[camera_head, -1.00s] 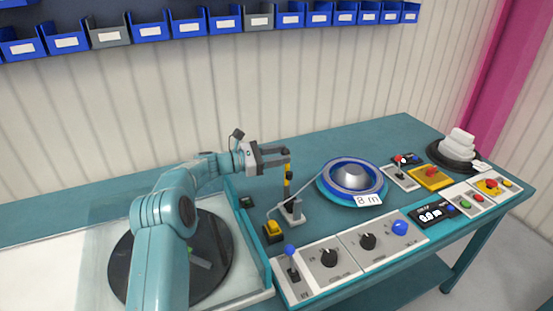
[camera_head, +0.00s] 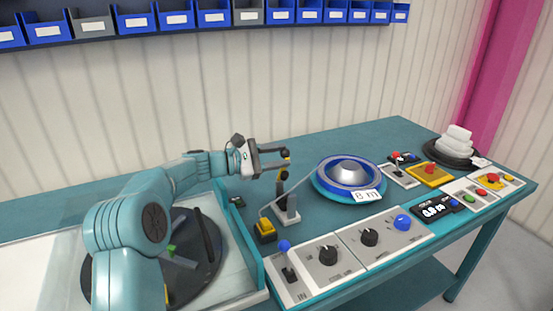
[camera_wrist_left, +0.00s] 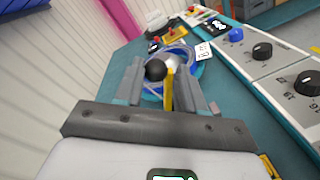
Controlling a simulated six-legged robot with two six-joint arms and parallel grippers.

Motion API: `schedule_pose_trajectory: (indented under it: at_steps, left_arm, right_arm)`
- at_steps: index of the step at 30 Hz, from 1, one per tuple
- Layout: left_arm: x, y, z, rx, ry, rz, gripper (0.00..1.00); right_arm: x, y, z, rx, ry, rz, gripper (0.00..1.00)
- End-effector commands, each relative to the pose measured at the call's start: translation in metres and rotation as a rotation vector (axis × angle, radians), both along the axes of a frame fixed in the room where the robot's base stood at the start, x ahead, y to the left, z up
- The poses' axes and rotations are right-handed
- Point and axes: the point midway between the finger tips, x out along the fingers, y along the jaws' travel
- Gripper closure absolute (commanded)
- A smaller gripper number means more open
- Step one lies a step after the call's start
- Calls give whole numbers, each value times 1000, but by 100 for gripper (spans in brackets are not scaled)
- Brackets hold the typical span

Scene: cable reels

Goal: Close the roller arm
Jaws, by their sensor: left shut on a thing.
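The roller arm (camera_head: 281,187), a thin yellow and black lever, rises from a small grey stand (camera_head: 288,210) on the teal bench. My left gripper (camera_head: 284,163) is at the lever's top end, with its fingers either side of it. In the left wrist view, a black ball knob (camera_wrist_left: 156,70) and the yellow lever (camera_wrist_left: 168,92) show between the fingers. The gripper is shut on the lever. The fingers partly hide its upper end in the head view. The right gripper is not in view.
A blue-rimmed reel (camera_head: 349,178) with an "8 m" label stands right of the stand. A yellow block (camera_head: 265,230) sits left of it. A control panel (camera_head: 340,255) with a blue-knobbed lever (camera_head: 288,262) lies in front. Blue bins (camera_head: 213,17) line the wall.

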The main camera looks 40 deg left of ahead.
Motion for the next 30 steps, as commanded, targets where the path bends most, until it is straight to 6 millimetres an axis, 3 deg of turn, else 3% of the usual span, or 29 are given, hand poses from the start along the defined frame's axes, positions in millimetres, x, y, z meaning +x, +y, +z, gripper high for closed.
schedule_pose_trajectory:
  at_steps: [7, 8, 9, 20, 23, 30]
  left_arm:
    - [0, 2, 3, 5, -6, 5, 100]
    - [0, 2, 3, 5, -6, 5, 58]
    - [0, 2, 3, 5, -6, 5, 45]
    - [-3, 3, 1, 2, -1, 3, 45]
    - [-15, 11, 2, 1, -1, 6, 45]
    - [-66, 45, 6, 2, -1, 9, 45]
  right_arm:
    - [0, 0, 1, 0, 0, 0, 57]
    - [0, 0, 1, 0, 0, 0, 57]
    - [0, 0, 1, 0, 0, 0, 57]
    - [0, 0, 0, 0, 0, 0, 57]
    - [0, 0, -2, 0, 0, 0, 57]
    - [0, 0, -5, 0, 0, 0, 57]
